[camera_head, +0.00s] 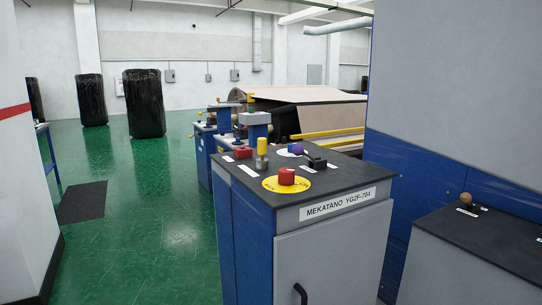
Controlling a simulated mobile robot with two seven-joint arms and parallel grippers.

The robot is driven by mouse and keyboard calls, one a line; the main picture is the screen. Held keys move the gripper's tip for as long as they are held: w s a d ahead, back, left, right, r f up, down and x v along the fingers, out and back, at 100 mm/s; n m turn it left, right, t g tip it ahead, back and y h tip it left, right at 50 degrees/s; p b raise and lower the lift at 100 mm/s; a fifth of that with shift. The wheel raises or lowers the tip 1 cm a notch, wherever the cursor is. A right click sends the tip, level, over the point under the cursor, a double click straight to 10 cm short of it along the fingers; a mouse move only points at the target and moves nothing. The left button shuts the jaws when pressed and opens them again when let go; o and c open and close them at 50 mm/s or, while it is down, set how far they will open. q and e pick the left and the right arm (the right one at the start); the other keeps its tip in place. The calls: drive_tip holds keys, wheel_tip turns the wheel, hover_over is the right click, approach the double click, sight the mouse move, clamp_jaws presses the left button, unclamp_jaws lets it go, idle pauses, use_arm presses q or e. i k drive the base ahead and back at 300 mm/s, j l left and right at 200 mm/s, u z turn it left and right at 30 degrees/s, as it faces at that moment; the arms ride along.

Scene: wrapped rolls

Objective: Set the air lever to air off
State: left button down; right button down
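No label in view that I can read marks an air lever, so I cannot tell which control it is. A grey and blue console (334,250) marked "MEKATANO" stands in the centre. Its dark top holds a red button (287,176) on a yellow disc, a yellow-topped control (262,145), a purple knob (296,149), a black handle-like control (317,162) and a red control (243,152). A lever with a brown ball (466,198) stands on a second console (480,238) at the right. Neither of my grippers is in view.
Black wrapped rolls (144,104) stand on the green floor at the back left. A large blue and grey cabinet (455,95) rises at the right. A white wall-like panel (20,150) closes the left edge. The green floor (150,215) left of the console is open, with a dark mat (83,202).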

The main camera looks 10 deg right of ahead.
sight(297, 150)
drive_tip(key=i+j, duration=0.6)
drive_tip(key=j, duration=0.2)
drive_tip(key=i+j+z, duration=0.1)
drive_tip(key=i+j, duration=0.45)
drive_tip(key=j, duration=0.3)
